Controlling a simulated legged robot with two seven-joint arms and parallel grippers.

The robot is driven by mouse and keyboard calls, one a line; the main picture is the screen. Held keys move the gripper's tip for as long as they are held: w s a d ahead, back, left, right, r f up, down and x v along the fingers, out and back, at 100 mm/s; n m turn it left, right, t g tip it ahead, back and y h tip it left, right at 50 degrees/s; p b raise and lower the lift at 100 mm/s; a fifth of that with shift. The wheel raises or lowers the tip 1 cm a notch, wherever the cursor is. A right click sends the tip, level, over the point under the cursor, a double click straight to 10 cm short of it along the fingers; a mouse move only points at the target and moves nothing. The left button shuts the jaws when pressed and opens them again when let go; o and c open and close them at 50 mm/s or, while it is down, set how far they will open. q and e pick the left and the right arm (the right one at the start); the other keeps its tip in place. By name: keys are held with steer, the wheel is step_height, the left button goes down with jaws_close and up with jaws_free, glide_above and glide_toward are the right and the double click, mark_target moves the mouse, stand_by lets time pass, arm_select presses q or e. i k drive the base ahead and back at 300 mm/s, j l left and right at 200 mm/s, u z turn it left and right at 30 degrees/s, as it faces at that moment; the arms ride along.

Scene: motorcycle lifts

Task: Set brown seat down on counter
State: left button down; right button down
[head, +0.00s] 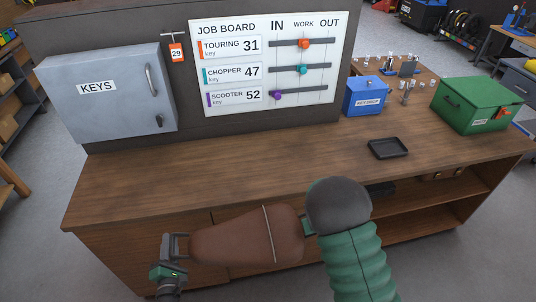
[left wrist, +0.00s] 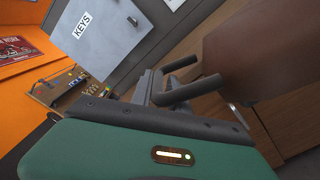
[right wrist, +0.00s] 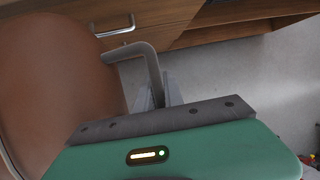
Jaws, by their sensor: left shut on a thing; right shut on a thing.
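The brown seat (head: 245,236) is held in front of the wooden counter (head: 290,165), nearer to me than its front edge. A pale strap crosses the seat near its right end. My left gripper (head: 186,246) is shut on the seat's left end; in the left wrist view the seat (left wrist: 255,50) is beside the fingers. My right gripper (right wrist: 150,85) is shut at the seat's other end, and the seat (right wrist: 55,85) fills the left of the right wrist view. In the head view my right arm hides most of that gripper.
The counter's middle is clear. A black tray (head: 389,148) lies toward its right, with a blue key-drop box (head: 366,96) and a green box (head: 478,105) behind. A grey key cabinet (head: 108,95) stands at the back left, beside the job board (head: 262,65). Open shelves (head: 440,195) are below.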

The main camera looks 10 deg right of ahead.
mark_target(273, 162)
steer(key=i+l, duration=0.25)
steer(key=i, duration=0.2)
steer(key=i+l, duration=0.55)
steer(key=i, duration=0.3)
